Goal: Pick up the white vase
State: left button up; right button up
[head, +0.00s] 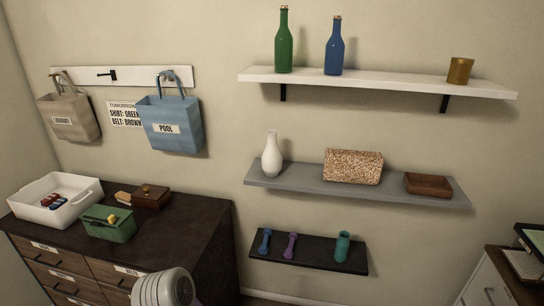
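The white vase (272,158) stands upright near the left end of the grey middle wall shelf (399,190). It has a narrow neck and a rounded body. Nothing touches it, and clear wall lies behind it. Neither of my grippers is in the head view.
A speckled box (353,167) and a brown tray (428,185) share the shelf. Above, a white shelf (390,83) holds bottles and a gold cup (460,70). Below, a black shelf (310,254) holds dumbbells and a teal cup (342,246). A dark dresser (180,235) stands left.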

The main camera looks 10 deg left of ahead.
aim_at(271, 158)
jog(key=z, duration=0.55)
jog(key=k, duration=0.6)
jog(key=i, duration=1.45)
jog(key=u, duration=1)
